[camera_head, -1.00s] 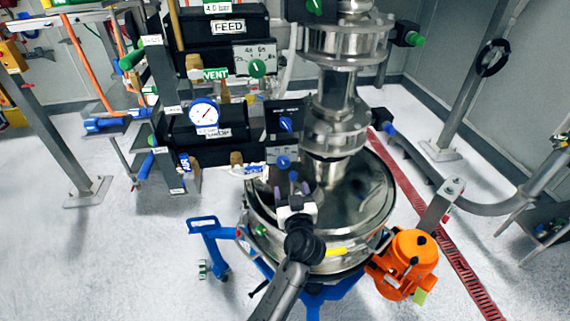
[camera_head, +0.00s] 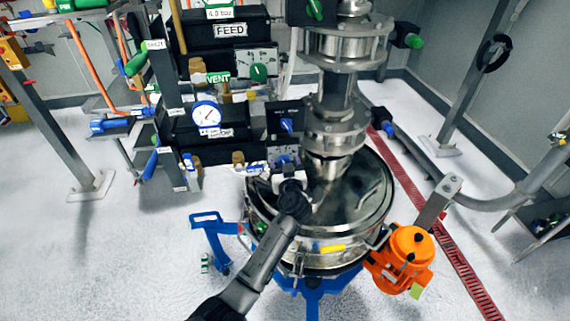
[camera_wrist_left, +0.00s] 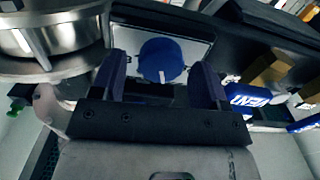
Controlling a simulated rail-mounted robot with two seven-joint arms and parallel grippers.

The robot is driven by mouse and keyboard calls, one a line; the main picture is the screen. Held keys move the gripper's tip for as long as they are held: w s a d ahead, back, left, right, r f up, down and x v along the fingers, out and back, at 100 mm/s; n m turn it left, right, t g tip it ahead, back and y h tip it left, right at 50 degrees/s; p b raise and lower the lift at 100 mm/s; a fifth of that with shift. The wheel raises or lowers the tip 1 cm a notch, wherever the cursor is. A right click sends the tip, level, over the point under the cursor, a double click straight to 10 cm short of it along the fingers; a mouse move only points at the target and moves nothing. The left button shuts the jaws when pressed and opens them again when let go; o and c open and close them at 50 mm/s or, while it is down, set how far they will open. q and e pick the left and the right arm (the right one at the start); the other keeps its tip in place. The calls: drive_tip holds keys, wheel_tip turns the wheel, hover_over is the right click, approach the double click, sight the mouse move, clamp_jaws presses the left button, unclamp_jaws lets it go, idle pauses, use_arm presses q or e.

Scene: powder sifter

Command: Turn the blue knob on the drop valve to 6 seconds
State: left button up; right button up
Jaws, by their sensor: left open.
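The blue knob (camera_head: 284,159) sits on a pale dial plate beside the lower part of the metal column. In the left wrist view, the round blue knob (camera_wrist_left: 162,58) shows face-on with a white mark near its lower edge. My left gripper (camera_head: 286,170) is at this knob, its body partly covering the plate in the head view. In the left wrist view, its two dark fingers (camera_wrist_left: 160,75) are open, one on each side of the knob, with gaps visible. The dial numbers are too small or hidden to read. My right gripper is not in view.
A second blue knob (camera_head: 287,125) is on the black box just above. A green vent knob (camera_head: 259,73) and a pressure gauge (camera_head: 206,117) are nearby. The steel sifter drum (camera_head: 355,205) lies below and right, with an orange motor (camera_head: 402,259) on its side.

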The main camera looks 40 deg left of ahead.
use_arm(q)
drive_tip(key=shift+c, duration=0.2)
drive_tip(key=c, duration=0.9)
drive_tip(key=shift+m, duration=0.4)
drive_tip(key=shift+m+b, duration=0.6)
drive_tip(key=shift+m, duration=0.5)
drive_tip(key=m, duration=0.3)
drive_tip(key=shift+w+d+m, duration=0.1)
drive_tip(key=shift+w+m, duration=0.05)
drive_tip(key=shift+m, duration=0.85)
